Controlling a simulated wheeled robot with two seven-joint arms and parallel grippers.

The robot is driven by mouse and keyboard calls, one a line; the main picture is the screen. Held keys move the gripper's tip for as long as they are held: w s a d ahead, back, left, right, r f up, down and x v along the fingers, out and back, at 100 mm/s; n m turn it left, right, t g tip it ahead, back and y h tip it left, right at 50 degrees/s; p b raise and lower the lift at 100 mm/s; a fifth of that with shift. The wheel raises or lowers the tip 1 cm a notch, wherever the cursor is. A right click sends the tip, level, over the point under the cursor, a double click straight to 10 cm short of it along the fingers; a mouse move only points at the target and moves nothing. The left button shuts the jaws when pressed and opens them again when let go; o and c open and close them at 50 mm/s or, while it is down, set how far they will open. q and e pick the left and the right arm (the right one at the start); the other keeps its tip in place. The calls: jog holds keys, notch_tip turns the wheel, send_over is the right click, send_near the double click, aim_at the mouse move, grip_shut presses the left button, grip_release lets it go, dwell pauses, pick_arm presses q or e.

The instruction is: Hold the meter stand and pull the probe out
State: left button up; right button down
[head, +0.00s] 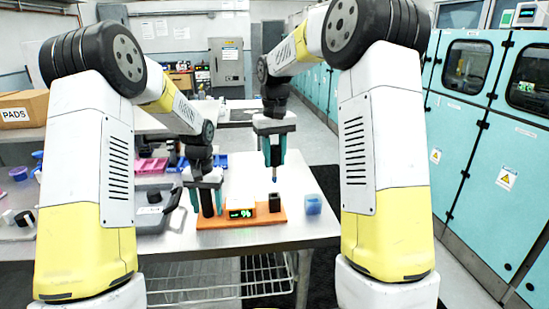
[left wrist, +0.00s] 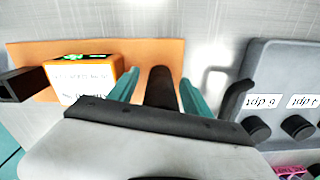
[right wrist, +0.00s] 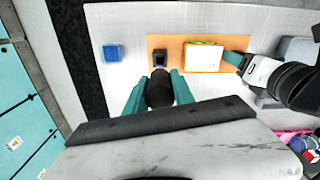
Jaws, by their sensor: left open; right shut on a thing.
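The meter stand has a flat orange base (head: 215,223) with an orange meter box (head: 240,212) showing green digits. A black square holder (head: 275,203) stands at the base's right end, and a black upright post (left wrist: 160,88) at its left end. My left gripper (head: 207,205) is low, with open fingers on both sides of this post; contact cannot be told. My right gripper (head: 274,160) is shut on the dark probe (right wrist: 160,90). The probe's tip shows above the holder, apparently clear of it. The holder also shows in the right wrist view (right wrist: 160,58).
A blue block (head: 313,204) lies right of the stand. A grey case (head: 150,217) lies to the left, with pink bins (head: 151,166) behind.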

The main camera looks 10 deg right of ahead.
dwell(0.3)
pick_arm(q)
jog(key=shift+r, duration=3.75)
jog(key=shift+r, duration=0.1)
jog(key=shift+r, duration=4.45)
jog(key=shift+s, duration=0.1)
pick_arm(e)
jog(key=shift+s, duration=0.1)
